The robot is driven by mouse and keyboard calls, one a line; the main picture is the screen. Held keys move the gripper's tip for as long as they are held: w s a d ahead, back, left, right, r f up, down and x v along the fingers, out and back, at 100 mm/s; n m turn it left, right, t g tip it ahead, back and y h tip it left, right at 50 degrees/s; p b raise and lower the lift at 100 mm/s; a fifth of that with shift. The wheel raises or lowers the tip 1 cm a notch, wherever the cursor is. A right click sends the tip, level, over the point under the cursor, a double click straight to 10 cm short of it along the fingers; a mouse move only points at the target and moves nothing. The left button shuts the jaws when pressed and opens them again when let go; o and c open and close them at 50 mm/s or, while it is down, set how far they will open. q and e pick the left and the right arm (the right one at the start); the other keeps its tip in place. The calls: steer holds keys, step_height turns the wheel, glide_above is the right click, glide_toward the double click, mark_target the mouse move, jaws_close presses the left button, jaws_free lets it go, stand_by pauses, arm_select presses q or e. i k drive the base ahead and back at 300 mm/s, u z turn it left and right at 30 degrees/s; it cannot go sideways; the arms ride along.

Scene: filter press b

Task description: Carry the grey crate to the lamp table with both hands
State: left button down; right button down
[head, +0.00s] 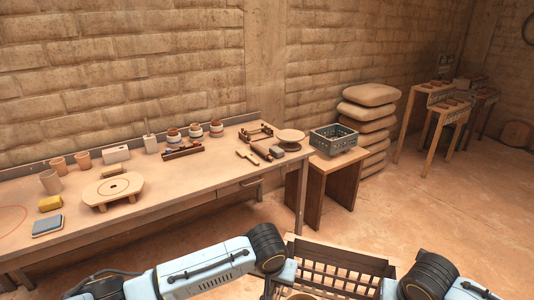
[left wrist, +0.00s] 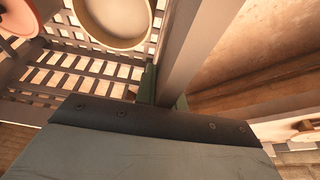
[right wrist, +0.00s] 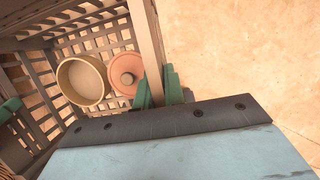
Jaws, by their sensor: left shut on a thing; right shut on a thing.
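The grey crate (head: 338,268), slatted and brownish in this light, is held in front of me at the bottom of the head view. My left gripper (left wrist: 165,93) is shut on a rim bar of the crate (left wrist: 195,50). My right gripper (right wrist: 158,88) is shut on a rim bar of the crate (right wrist: 146,40). A pale round ring or bowl (right wrist: 82,80) and a pinkish round lidded piece (right wrist: 125,73) are inside the crate. The fingers are hidden in the head view. No lamp shows, so I cannot tell which table is the lamp table.
A long workbench (head: 155,205) with pots and tools runs along the left wall. A small brown table (head: 322,165) bears another, blue-grey crate (head: 333,139). Stacked sacks (head: 368,120) stand behind it. Small wooden tables (head: 447,108) stand at the back right. The floor at right is clear.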

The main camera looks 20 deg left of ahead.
mark_target(198, 170)
steer(key=i, duration=1.55)
steer(key=u, duration=1.35)
